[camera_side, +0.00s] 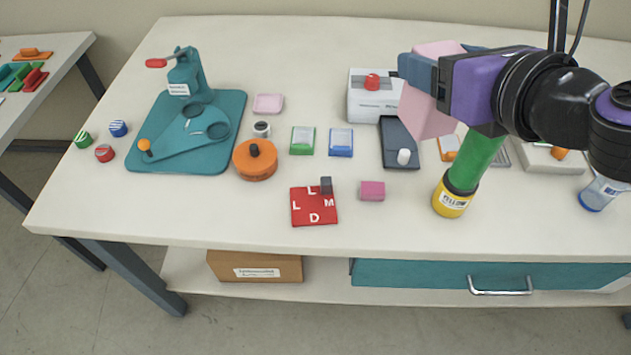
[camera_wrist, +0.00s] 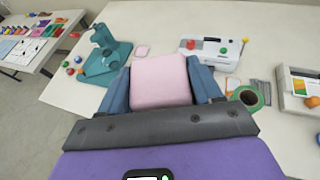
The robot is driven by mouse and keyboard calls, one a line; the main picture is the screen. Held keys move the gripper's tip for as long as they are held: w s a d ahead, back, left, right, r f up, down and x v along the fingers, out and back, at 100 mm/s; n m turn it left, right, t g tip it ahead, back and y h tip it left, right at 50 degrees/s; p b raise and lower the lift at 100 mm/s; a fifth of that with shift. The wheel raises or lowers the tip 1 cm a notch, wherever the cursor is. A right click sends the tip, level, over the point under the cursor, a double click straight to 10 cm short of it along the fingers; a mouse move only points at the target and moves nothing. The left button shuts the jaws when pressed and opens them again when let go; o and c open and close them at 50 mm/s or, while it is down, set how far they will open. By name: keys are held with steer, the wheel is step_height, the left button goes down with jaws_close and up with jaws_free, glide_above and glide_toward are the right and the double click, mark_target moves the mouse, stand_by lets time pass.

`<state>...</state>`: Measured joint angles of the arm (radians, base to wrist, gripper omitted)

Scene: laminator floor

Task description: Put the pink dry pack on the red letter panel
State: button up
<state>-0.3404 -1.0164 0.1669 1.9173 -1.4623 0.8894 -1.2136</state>
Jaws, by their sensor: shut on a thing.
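The pink dry pack, a pale pink block (camera_side: 427,108), is held between the blue fingers of my gripper (camera_side: 432,68), well above the table on the right side of the side view. In the wrist view the pack (camera_wrist: 160,80) fills the space between the two fingers (camera_wrist: 161,76). The red letter panel (camera_side: 324,215) lies flat near the table's front edge, left of and below my gripper in the side view. I cannot make out the panel in the wrist view.
A small magenta block (camera_side: 372,191) lies right of the panel. A green cylinder with a yellow-labelled base (camera_side: 453,201) stands farther right. An orange round container (camera_side: 255,161), green (camera_side: 303,141) and blue (camera_side: 341,143) pads, and a teal press (camera_side: 170,155) are behind or left.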

step_height(320, 180, down, 11)
steer(key=shift+y, duration=0.3)
steer(key=shift+w+a+f, duration=1.4)
steer(key=shift+a+f, duration=0.55)
steer(key=shift+f, duration=0.2)
steer(key=shift+w+a+f, duration=1.45)
steer(key=shift+a+f, duration=0.45)
steer(key=shift+f, duration=0.3)
steer(key=shift+w+a+f, duration=1.4)
steer(key=shift+a+f, duration=0.55)
steer(key=shift+f, duration=0.2)
steer(key=shift+f, duration=0.1)
steer(key=o, duration=1.2)
